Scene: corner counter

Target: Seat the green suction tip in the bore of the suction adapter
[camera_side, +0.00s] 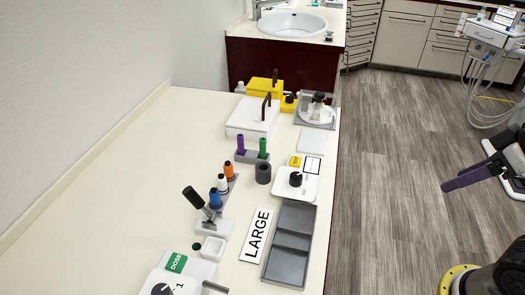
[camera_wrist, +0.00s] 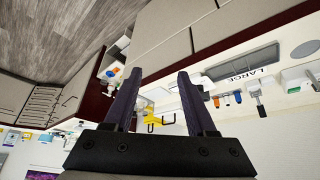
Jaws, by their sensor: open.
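The green suction tip (camera_side: 263,146) stands upright in a small grey holder (camera_side: 252,157) on the counter, to the right of a purple tip (camera_side: 240,144). A short dark grey cylinder (camera_side: 263,174), which looks like the suction adapter, stands just in front of the holder, apart from the green tip. Its bore is too small to make out clearly. My gripper (camera_side: 448,185) is off the counter's right side, over the floor and far from both. In the wrist view its two dark fingers (camera_wrist: 155,75) are spread, with nothing held. I cannot pick out the green tip there.
A white box with a black knob (camera_side: 296,180) stands right of the cylinder. A grey tray (camera_side: 290,243) and LARGE sign (camera_side: 257,235) lie nearer. Coloured bottles (camera_side: 222,184) stand left; a white box with a handle (camera_side: 252,117) stands behind. The counter's left strip is clear.

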